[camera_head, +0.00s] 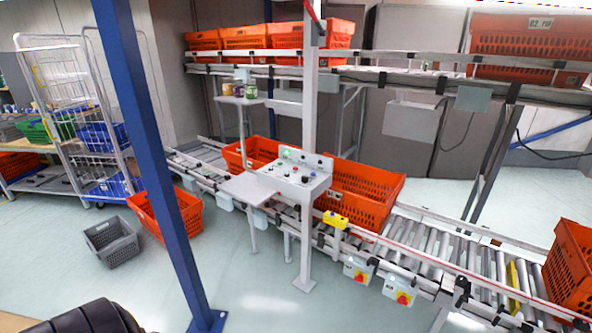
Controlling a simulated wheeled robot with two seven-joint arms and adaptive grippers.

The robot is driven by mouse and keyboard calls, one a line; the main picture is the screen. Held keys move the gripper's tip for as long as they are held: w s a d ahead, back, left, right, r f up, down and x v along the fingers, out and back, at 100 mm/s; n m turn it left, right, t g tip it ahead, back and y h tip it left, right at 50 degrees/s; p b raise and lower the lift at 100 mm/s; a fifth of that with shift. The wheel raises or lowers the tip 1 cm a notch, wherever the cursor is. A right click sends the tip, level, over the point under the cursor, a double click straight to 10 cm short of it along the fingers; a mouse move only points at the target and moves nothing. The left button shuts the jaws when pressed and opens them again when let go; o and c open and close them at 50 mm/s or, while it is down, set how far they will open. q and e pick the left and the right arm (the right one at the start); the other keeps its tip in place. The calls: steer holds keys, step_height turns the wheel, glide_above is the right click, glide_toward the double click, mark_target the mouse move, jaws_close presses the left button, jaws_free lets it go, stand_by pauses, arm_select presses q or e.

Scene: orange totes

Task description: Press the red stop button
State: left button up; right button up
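A grey control panel (302,180) with several small coloured buttons and a green light is mounted on the grey post in the middle. Its individual buttons are too small to tell apart surely. A yellow box (335,220) sits below the panel at the conveyor's near edge. Two light boxes with red knobs on yellow plates, the left one (358,272) and the right one (402,297), hang on the conveyor's near side. I cannot tell which of these is the stop button. Neither gripper is in view; a black rounded part of mine shows at the bottom left.
A roller conveyor (430,240) runs from centre left to lower right, carrying orange totes (365,190). A blue post (150,150) stands in the left foreground. A grey crate (112,242) and an orange tote lie on the floor. The floor before the conveyor is mostly clear.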

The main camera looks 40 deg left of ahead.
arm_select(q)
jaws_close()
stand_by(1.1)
